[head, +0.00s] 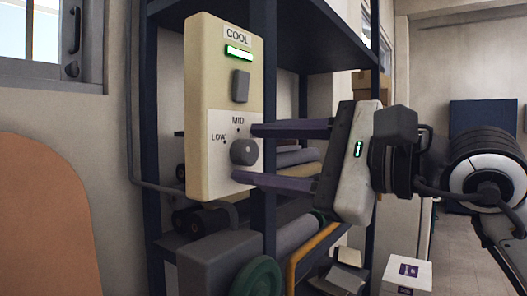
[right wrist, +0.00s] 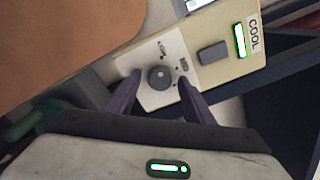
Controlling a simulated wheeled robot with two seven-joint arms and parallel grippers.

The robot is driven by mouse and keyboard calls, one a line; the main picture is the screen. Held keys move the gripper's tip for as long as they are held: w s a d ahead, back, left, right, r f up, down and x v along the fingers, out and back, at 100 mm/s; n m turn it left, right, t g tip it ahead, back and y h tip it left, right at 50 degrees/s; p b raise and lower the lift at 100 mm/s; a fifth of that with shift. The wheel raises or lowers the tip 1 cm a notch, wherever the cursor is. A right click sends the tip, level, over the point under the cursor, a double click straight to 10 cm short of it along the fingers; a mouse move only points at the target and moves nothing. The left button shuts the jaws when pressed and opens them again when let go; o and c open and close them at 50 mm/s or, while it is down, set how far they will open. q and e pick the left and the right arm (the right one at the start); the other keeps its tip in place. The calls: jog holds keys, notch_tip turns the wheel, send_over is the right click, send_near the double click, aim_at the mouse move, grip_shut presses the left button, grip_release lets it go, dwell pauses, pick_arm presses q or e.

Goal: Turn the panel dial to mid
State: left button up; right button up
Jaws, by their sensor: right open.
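The panel (head: 222,90) is a cream upright box with a COOL label, a lit green bar and a grey button. Its dial (head: 244,152) is a round grey knob on a white plate marked LOW and MID; I cannot tell where it points. My right gripper (head: 245,153) is open, its two purple fingers reaching in from the right, one above and one below the knob. In the right wrist view, the knob (right wrist: 159,77) lies between the fingertips, with a gap visible on both sides. Any further mark on the plate is hidden. My left gripper is not in view.
A dark shelf rack (head: 262,215) with rolled materials stands behind the panel. Below are a grey box (head: 215,262) and a green ring (head: 257,277). A white carton (head: 406,274) sits at the lower right. An orange rounded board (head: 42,215) is at the left.

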jog(key=shift+c, duration=0.2)
jog(key=c, duration=1)
